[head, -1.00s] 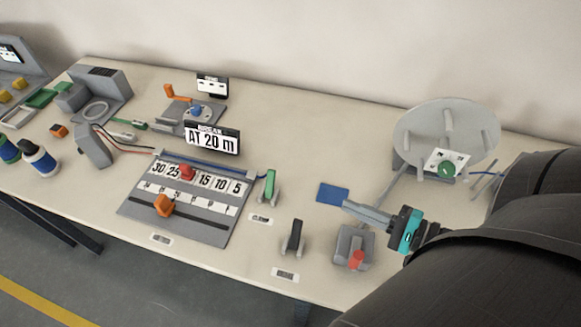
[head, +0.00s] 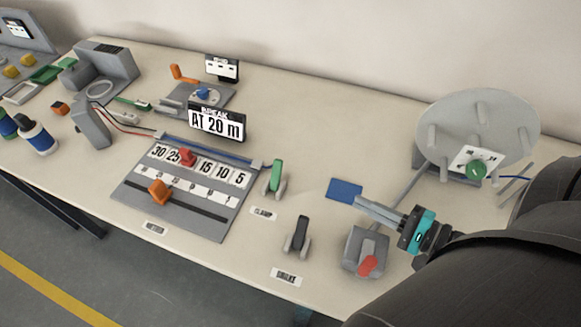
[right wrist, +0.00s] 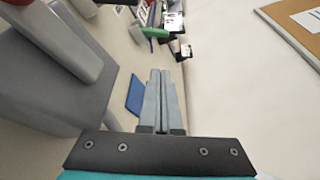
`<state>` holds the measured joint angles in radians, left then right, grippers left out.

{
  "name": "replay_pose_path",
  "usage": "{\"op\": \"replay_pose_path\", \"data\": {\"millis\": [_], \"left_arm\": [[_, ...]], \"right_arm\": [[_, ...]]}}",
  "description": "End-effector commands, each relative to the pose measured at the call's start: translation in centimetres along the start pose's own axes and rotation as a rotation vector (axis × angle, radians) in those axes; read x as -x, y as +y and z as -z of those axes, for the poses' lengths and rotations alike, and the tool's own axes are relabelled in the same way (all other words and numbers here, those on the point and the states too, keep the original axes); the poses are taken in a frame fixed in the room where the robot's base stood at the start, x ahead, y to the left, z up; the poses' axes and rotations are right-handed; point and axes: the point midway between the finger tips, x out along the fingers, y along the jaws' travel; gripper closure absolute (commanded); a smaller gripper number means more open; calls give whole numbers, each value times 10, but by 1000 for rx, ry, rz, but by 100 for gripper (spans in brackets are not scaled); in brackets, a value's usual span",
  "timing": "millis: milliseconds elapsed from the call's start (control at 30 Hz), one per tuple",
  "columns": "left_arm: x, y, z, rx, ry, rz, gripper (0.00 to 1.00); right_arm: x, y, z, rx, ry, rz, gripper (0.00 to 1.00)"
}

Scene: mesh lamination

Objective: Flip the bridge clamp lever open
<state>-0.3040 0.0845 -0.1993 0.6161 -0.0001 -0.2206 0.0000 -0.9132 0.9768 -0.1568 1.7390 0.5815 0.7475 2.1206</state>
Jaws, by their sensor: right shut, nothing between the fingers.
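The green lever (head: 274,176) stands on a small grey base beside a label reading CLAMP, at the right end of the grey number board. It stands roughly upright. My right gripper (head: 358,203) is to the right of this lever, apart from it, near the blue pad. Its grey fingers are together with nothing between them, which the right wrist view (right wrist: 157,76) also shows. A green handle (right wrist: 156,32) appears beyond the fingertips in that view. My left gripper is not in view.
A black lever (head: 300,233) stands at the table's front edge. A grey block with a red handle (head: 367,265) sits just below my right gripper. The blue pad (head: 344,190) lies flat beside the fingertips. A large grey disc (head: 470,115) stands behind.

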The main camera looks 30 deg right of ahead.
Motion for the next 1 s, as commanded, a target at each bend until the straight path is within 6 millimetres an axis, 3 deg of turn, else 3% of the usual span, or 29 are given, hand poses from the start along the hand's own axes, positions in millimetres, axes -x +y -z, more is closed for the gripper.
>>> {"op": "replay_pose_path", "data": {"millis": [233, 1000], "left_arm": [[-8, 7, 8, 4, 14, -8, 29], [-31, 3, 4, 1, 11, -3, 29]], "right_arm": [[-33, 0, 0, 0, -3, 6, 100], [-148, 0, 0, 0, -2, 4, 100]]}}
